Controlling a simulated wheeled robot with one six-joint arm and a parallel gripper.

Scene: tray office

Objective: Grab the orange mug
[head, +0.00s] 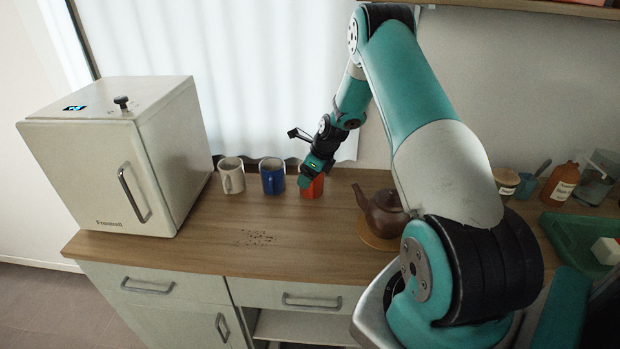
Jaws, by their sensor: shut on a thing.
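The orange mug (314,190) stands on the wooden counter, at the right end of a row of mugs. My gripper (308,180) reaches down onto it from above and is shut on it. The gripper covers the mug's upper left part, so I cannot see exactly where the fingers hold it. The mug looks upright and appears to be at counter height.
A blue mug (272,178) and a white mug (232,177) stand to the left. A white box with a handle (90,180) is further left. A brown teapot (382,212) is to the right. Dark crumbs (255,238) lie on the open counter in front.

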